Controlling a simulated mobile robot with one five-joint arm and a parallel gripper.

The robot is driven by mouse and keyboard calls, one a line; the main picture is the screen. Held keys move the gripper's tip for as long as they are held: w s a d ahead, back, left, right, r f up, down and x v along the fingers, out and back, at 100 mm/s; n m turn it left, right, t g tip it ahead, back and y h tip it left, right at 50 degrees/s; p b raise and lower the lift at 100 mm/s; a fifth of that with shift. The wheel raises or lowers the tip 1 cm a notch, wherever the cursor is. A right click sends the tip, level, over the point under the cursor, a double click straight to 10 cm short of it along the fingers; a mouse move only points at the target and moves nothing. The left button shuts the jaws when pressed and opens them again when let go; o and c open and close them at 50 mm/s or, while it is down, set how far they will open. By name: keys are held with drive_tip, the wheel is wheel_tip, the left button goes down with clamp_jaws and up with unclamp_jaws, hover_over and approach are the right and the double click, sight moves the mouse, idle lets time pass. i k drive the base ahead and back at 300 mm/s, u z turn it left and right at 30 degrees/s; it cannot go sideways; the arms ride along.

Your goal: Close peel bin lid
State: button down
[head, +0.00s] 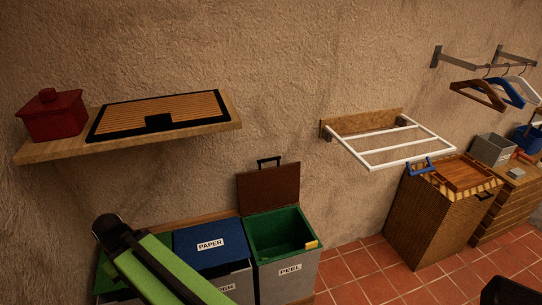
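The peel bin (287,283) is a grey bin with a green rim and green inside, labelled PEEL, standing on the floor against the wall. Its brown lid (269,188) is open, standing upright at the back with a black handle (268,162) on its top edge. A small yellow piece (311,244) sits at the right front rim. The inside that shows looks empty. My gripper is not in view; only green and black links of my arm show at lower left, in front of the neighbouring bins.
The paper bin's blue lid (208,244) is shut, left of the peel bin. A wooden shelf (180,136) holds a red pot (52,115) above. A white rack (390,144) juts from the wall near a wooden cabinet (428,222). Tiled floor (365,277) is clear right of the peel bin.

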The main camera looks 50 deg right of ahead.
sight(262, 189)
drive_tip(key=k, duration=0.9)
drive_tip(key=z, duration=0.55)
drive_tip(key=i, duration=1)
drive_tip(key=u, duration=0.15)
